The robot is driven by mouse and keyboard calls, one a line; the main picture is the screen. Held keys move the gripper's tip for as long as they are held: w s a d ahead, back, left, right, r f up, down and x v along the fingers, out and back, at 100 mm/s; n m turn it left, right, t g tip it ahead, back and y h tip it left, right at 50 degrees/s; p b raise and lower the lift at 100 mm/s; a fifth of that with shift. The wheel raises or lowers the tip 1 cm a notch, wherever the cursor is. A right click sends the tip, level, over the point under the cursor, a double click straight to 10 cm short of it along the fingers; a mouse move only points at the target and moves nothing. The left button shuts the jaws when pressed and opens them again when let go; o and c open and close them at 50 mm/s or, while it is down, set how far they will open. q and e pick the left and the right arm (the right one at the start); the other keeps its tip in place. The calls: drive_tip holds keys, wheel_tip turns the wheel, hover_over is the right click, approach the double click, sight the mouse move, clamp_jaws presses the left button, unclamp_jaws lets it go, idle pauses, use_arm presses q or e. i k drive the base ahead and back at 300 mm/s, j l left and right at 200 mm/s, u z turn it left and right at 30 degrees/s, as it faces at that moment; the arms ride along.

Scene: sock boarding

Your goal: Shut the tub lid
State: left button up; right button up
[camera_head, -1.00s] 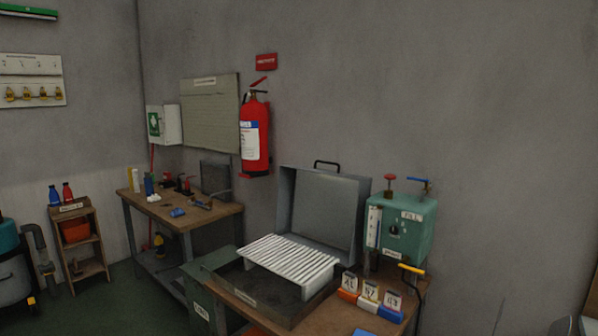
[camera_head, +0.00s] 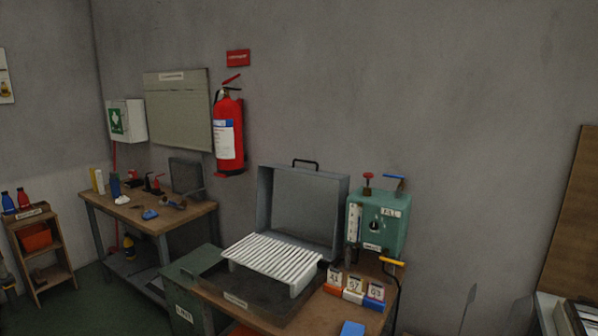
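The grey tub lid (camera_head: 304,207) stands open, raised upright at the back of the bench, with a black handle (camera_head: 305,163) on its top edge. In front of it is the low dark tub (camera_head: 225,291), with a white ribbed rack (camera_head: 271,259) in it. The rack sits higher than the tub's front rim. Neither of my grippers shows in the head view.
A green tank (camera_head: 385,222) with red and blue valves stands right of the lid. Numbered blocks (camera_head: 353,293) in orange, white and blue sit before it, and a blue item (camera_head: 352,329) lies at the bench front. A second workbench (camera_head: 150,215) stands left.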

sight(265, 174)
drive_tip(key=j+z, duration=0.15)
drive_tip(key=z, duration=0.25)
drive_tip(key=j+z, duration=0.2)
drive_tip(key=z, duration=0.2)
drive_tip(key=j+z, duration=0.2)
drive_tip(key=z, duration=0.2)
drive_tip(key=j+z, duration=0.25)
drive_tip(key=j, duration=0.25)
drive_tip(key=k+j+z, duration=0.15)
drive_tip(key=j+z, duration=0.15)
drive_tip(key=j, duration=0.15)
drive_tip(key=k+j, duration=0.1)
drive_tip(key=j, duration=0.2)
drive_tip(key=k+j, duration=0.1)
drive_tip(key=j, duration=0.25)
drive_tip(key=k+j+z, duration=0.1)
drive_tip(key=j, duration=0.2)
